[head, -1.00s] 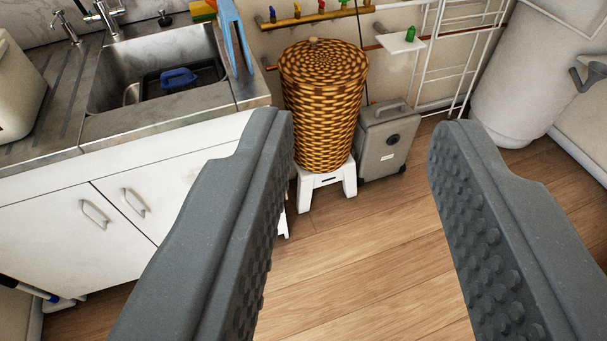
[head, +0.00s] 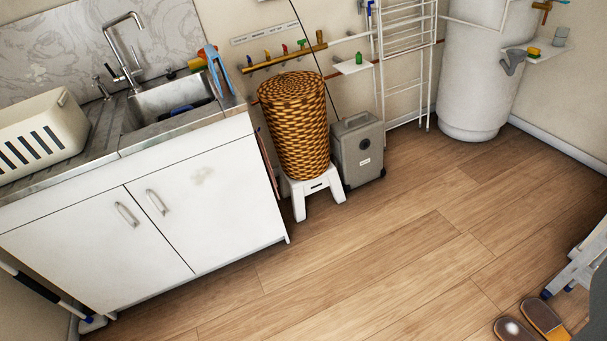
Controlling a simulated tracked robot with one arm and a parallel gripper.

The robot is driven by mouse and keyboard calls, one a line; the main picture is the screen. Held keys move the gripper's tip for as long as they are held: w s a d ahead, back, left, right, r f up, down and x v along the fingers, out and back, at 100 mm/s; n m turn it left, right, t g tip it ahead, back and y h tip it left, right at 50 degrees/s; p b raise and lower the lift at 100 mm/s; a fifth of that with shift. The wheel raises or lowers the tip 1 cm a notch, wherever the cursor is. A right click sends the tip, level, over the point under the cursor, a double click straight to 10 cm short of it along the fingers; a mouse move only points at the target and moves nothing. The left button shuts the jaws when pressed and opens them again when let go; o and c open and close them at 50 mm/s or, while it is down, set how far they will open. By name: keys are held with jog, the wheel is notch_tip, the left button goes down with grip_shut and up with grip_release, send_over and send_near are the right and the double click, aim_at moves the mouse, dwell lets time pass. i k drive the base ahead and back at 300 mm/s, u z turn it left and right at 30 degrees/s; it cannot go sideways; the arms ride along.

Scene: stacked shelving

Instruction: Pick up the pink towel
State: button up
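No pink towel shows clearly. A thin, dull pinkish strip (head: 268,164) hangs at the right side of the white sink cabinet, mostly hidden between the cabinet and the wicker basket. I cannot tell whether it is the towel. My gripper's fingers do not show clearly now. A dark grey shape cuts in at the lower right edge, and I cannot tell what it is.
The white cabinet (head: 215,205) with the sink (head: 165,100) stands left. The wicker basket (head: 295,125) sits on a white stool (head: 312,190) beside a grey case (head: 358,150). Slippers (head: 543,320) and a stepladder (head: 580,265) are lower right. The middle floor (head: 400,240) is clear.

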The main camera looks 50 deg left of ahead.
aim_at(267, 162)
jog(key=i, duration=1.5)
jog(key=u, duration=1.3)
jog(key=i, duration=0.95)
jog(key=u, duration=0.8)
jog(key=k, duration=0.8)
jog(key=u, duration=0.2)
jog(key=i, duration=0.9)
jog(key=z, duration=0.1)
